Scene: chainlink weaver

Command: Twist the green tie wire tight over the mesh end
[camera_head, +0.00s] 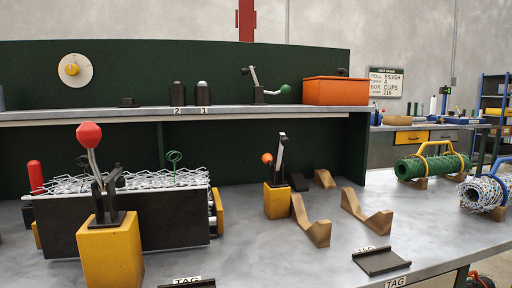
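The green tie wire (174,157) stands upright from the mesh, with its upper end bent into a loop. The silver chainlink mesh (130,181) lies along the top of a dark box-like fixture (165,222) at the left of the bench. The tie wire rises near the middle-right of the mesh; its lower end is hidden among the links. My gripper is not in view.
A red-knobbed lever (90,140) on a yellow block (110,252) stands before the fixture. An orange-knobbed lever (268,160) on another yellow block, wooden cradles (312,222) and mesh rolls (432,165) are to the right. Bare bench (250,255) lies between.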

